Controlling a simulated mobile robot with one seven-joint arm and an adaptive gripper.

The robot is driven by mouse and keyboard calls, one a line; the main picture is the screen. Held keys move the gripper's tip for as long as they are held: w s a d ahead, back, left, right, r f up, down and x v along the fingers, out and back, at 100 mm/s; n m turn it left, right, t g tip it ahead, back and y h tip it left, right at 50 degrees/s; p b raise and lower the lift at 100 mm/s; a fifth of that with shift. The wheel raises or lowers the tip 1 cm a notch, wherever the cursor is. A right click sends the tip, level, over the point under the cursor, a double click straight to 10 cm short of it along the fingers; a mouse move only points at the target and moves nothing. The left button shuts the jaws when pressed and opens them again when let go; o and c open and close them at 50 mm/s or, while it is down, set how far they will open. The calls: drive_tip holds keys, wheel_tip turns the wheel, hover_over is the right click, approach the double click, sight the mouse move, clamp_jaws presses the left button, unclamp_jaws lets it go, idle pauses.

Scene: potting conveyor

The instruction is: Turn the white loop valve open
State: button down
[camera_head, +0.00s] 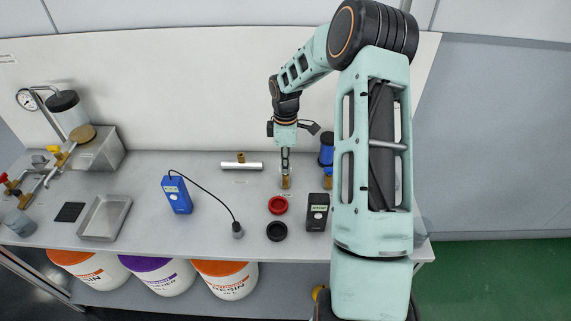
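No white loop valve can be clearly picked out. At the far left of the bench is brass pipework (62,157) with a small yellow handle (53,149) and red handles (16,192). A pale part (39,160) sits beside the yellow handle, too small to identify. My gripper (285,168) points down at the back middle of the bench, far right of this pipework. A small brass fitting (286,183) stands directly below its fingertips. The fingers look close together, but I cannot tell whether they touch or hold the fitting.
A steel tray (105,217), blue meter (177,195) with a cable, silver tube (241,166), red ring (278,205), black ring (276,231) and dark box (317,212) lie on the bench. A tank (70,111) and gauge (27,100) stand at left. My arm hides the bench's right part.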

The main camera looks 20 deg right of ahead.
idle(0.4)
drive_tip(key=m+b, duration=0.2)
drive_tip(key=m, duration=0.2)
drive_tip(key=shift+f, duration=0.1)
drive_tip(key=m+b, duration=0.2)
drive_tip(key=m, duration=0.7)
drive_tip(key=shift+m+b, duration=0.3)
drive_tip(key=shift+b, duration=0.1)
drive_tip(key=shift+m, duration=2.1)
drive_tip(key=c, duration=2.1)
unclamp_jaws()
